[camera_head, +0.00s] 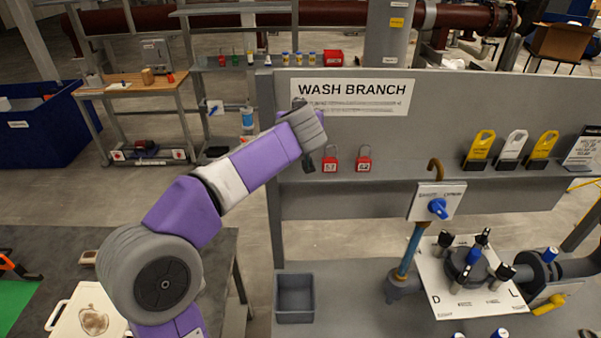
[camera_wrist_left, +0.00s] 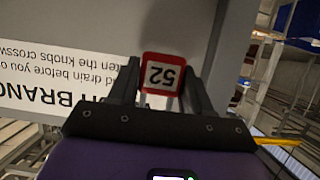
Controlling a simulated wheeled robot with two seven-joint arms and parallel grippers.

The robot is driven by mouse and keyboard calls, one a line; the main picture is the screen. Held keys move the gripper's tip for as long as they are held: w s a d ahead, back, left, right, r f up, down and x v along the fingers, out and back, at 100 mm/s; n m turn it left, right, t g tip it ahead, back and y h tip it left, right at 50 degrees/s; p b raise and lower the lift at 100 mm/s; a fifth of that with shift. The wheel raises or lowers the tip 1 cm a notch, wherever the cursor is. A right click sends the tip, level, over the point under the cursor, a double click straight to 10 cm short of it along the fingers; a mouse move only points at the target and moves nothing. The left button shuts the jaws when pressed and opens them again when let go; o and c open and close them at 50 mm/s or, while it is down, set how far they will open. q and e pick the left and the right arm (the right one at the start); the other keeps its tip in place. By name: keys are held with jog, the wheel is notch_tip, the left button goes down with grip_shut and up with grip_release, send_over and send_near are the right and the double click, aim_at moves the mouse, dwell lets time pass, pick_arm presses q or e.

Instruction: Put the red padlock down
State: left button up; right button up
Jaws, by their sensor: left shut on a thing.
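My left gripper (camera_wrist_left: 160,95) is shut on the red padlock (camera_wrist_left: 163,74), whose label reads 52 upside down in the left wrist view. The padlock's shackle points back toward the gripper. In the head view my left arm reaches to the grey panel, and its wrist hides most of the gripper. My right gripper is out of view.
The WASH BRANCH sign (camera_head: 350,97) is on the panel behind the padlocks. Yellow and white tags (camera_head: 511,147) stand on the right of the shelf. A blue-handled valve (camera_head: 437,207) and pipe stand in front. A grey open bin (camera_head: 295,316) sits on the bench below. The shelf's middle has free room.

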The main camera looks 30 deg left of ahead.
aim_at(300, 171)
pick_arm(q)
notch_tip(300, 171, down, 13)
jog(key=b, duration=0.6)
jog(key=shift+r, duration=0.35)
jog(key=o, duration=1.1)
jog(key=shift+f, duration=0.2)
